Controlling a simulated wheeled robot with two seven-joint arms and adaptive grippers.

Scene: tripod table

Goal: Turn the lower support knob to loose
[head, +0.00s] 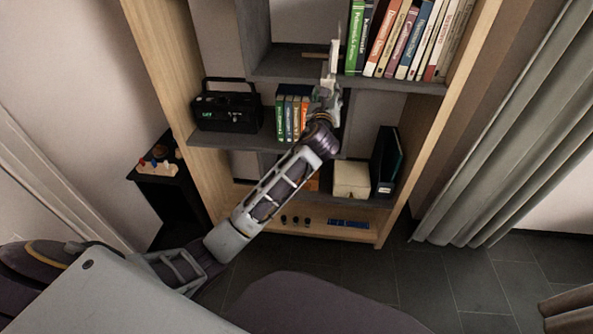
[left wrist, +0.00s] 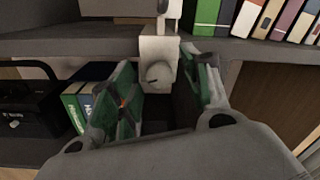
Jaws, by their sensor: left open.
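In the left wrist view, a pale grey block (left wrist: 153,49) hangs at the edge of the dark shelf, with a round knob (left wrist: 158,73) on its near face. The knob has a dial-like face; its marking is too small to read. My left gripper (left wrist: 162,95) is open. Its green-padded fingers stand to the left and right of the knob, apart from each other, and I cannot tell whether either touches it. In the head view my left gripper (head: 327,98) is in front of the shelf, below an upright pale support (head: 334,58). The knob cannot be made out there. My right gripper is not in view.
The wooden bookcase (head: 463,60) has dark shelves. Books (head: 405,40) stand at the upper right and smaller books (head: 290,115) left of the gripper. A black radio-like box (head: 226,110) is further left. A cream box (head: 351,179) sits below. The floor ahead is clear.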

